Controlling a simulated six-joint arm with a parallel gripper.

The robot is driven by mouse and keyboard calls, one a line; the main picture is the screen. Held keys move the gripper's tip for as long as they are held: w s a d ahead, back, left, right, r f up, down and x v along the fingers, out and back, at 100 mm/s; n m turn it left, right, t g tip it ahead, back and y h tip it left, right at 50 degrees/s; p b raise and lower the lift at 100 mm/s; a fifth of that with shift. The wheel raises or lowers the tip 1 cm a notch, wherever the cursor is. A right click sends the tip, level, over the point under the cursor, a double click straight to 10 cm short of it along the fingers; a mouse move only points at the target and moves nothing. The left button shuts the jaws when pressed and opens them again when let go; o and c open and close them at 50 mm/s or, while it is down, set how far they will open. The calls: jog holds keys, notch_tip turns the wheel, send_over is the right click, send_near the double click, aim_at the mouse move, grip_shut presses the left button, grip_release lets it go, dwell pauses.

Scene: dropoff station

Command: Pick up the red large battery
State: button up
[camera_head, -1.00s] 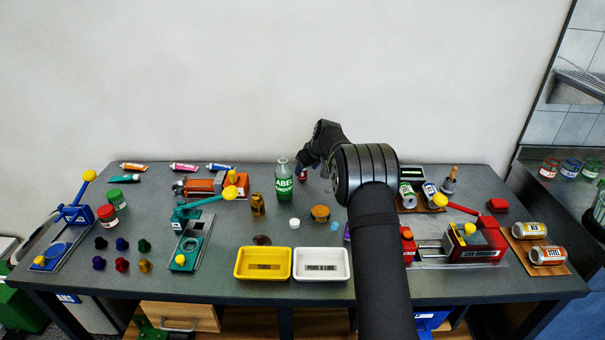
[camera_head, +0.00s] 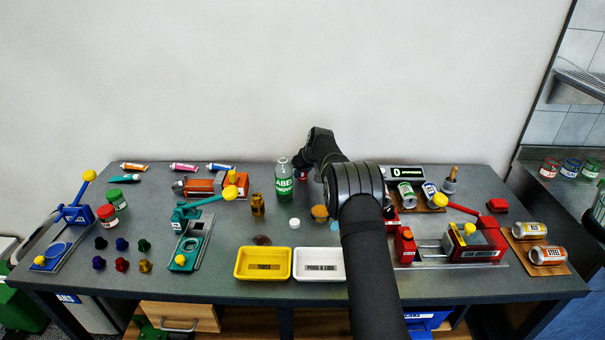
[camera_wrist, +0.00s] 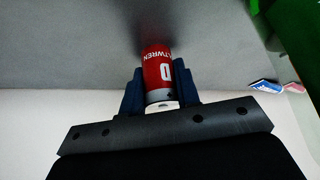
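The red large battery (camera_wrist: 157,70) is a red cylinder with white lettering and a pale end, seen in the wrist view between the two dark blue fingers of my gripper (camera_wrist: 160,88). The fingers press close on both its sides with no clear gap. In the head view a little red of the battery (camera_head: 302,175) shows under my gripper (camera_head: 300,166), at the back of the table right of the green bottle. The rest is hidden by my gripper and arm. I cannot tell whether its far end touches the table.
The green bottle (camera_head: 284,180) stands close to the left of my gripper. A brown bottle (camera_head: 257,205), a white cap (camera_head: 294,223) and an amber jar (camera_head: 319,213) are in front. Cans (camera_head: 406,194) lie to the right. The back wall is close behind.

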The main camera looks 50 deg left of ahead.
jog(key=shift+c, duration=0.9)
jog(key=shift+r, duration=0.15)
